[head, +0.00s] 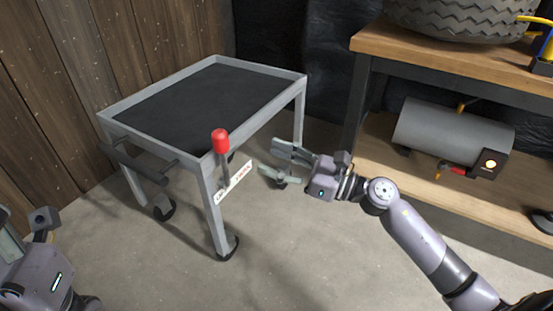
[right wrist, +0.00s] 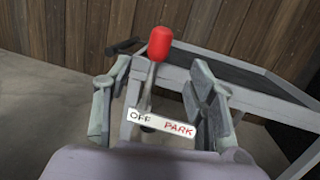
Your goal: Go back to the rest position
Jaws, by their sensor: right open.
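The grey cart (head: 200,168) with a black top stands left of centre in the head view. A lever with a red knob (head: 220,141) stands up at its near corner, above a white plate (head: 236,178) marked OFF and PARK. My right gripper (head: 270,160) is open and empty, to the right of the lever and apart from it. In the right wrist view the red knob (right wrist: 160,44) and its stem show between the two spread fingers, beyond them. My left gripper (head: 14,245) is partly cut off at the lower left edge; its jaw opening is unclear.
A wooden-topped workbench (head: 450,52) stands on the right, with a tyre (head: 455,15) on top and a grey cylindrical tank (head: 440,133) on its lower shelf. My right forearm passes in front of the shelf. The concrete floor (head: 310,250) between is clear.

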